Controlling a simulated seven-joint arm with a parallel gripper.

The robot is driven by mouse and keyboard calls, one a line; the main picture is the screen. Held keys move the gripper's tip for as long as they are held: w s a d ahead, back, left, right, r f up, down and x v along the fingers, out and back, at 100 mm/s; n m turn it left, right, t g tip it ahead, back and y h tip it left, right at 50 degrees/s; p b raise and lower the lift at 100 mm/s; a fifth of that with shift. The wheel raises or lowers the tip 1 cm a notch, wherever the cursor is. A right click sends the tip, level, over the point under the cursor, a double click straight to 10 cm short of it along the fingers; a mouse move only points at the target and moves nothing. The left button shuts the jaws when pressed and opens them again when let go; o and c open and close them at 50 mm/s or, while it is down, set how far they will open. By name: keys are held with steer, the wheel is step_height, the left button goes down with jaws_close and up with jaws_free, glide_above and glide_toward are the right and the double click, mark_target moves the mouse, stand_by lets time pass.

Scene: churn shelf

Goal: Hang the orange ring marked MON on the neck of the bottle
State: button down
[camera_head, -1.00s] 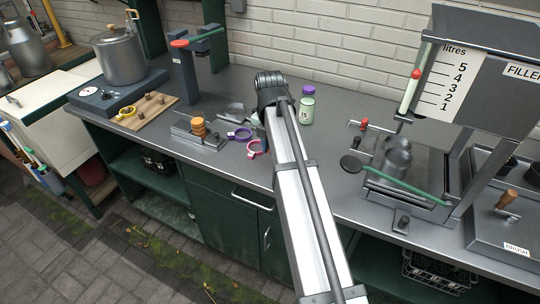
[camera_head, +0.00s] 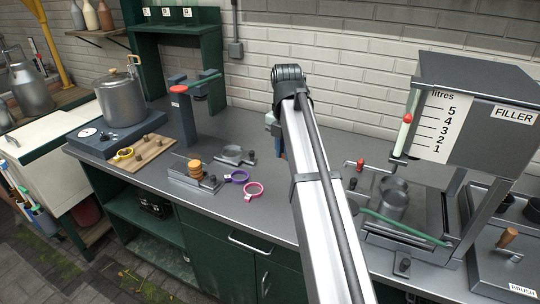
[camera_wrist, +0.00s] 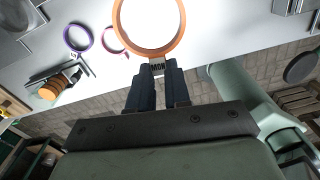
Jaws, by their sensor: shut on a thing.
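The orange ring (camera_wrist: 121,38) shows at the top of the wrist view, its black-lettered MON tag (camera_wrist: 157,68) toward me. My gripper (camera_wrist: 158,75) is shut on the tag, and the ring extends beyond the fingertips over the grey counter. The bottle cannot be made out in either current view; in the head view my arm covers the area where it stood.
A purple ring (camera_head: 237,176) and a pink ring (camera_head: 253,190) lie on the counter. Left are a stand with orange discs (camera_head: 194,168), a yellow ring (camera_head: 123,154) on a board and a metal pot (camera_head: 121,98). The filler (camera_head: 470,105) stands right.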

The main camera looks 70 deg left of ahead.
steer(key=w+a+m, duration=0.2)
steer(key=w+a, duration=0.3)
steer(key=a, duration=0.3)
steer(key=w+a+f+m, duration=0.1)
steer(key=w+a+m, duration=0.1)
steer(key=w+a, duration=0.3)
steer(key=shift+a+f, duration=0.2)
steer(key=shift+a, duration=1.2)
steer(key=shift+f, duration=0.15)
steer(key=shift+f, duration=1.05)
steer(key=shift+f, duration=0.2)
steer(key=shift+f, duration=0.7)
steer(key=shift+f, duration=0.55)
